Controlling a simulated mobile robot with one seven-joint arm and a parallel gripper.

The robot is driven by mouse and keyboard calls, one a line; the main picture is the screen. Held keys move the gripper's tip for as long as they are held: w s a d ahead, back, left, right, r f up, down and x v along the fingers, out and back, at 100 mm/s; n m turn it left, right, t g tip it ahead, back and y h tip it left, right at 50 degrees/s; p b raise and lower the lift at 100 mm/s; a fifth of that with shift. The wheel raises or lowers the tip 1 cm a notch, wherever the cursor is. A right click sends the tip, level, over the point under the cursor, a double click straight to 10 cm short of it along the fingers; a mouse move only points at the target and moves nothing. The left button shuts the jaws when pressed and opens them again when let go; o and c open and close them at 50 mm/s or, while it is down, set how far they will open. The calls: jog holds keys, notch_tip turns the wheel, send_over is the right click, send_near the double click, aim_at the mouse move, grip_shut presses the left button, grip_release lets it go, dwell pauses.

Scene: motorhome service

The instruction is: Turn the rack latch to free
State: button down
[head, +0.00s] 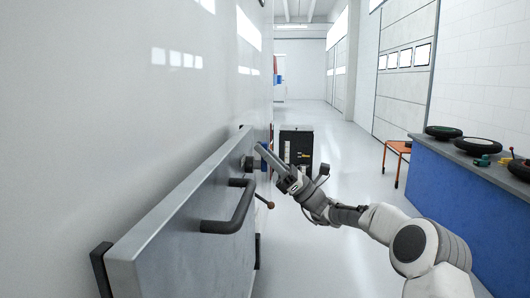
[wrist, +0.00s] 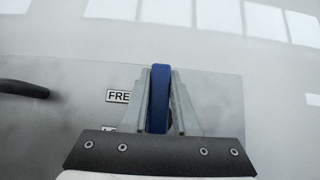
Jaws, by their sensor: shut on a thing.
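The rack latch shows in the wrist view as a blue lever (wrist: 159,100), standing upright in the picture between my two fingers. My gripper (wrist: 160,76) is shut on it, with one grey finger along each side. A white label (wrist: 117,96) reading "FRE", its end hidden by the left finger, is left of the latch. A second label below it is almost wholly covered. In the head view, my gripper (head: 261,151) is at the far end of the grey rack panel (head: 160,225), and a little blue of the latch shows by the fingers.
A dark bar handle (head: 232,212) sticks out from the panel, nearer than the latch. A thin lever with a brown knob (head: 268,204) is below my gripper. A dark cabinet (head: 297,146) stands behind. A blue workbench (head: 450,190) is at right; the floor between is clear.

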dwell(0.3)
jog(key=c, duration=0.7)
grip_release()
jog(key=v, duration=1.7)
jog(key=shift+d+f+p, duration=0.15)
jog(key=shift+p, duration=0.25)
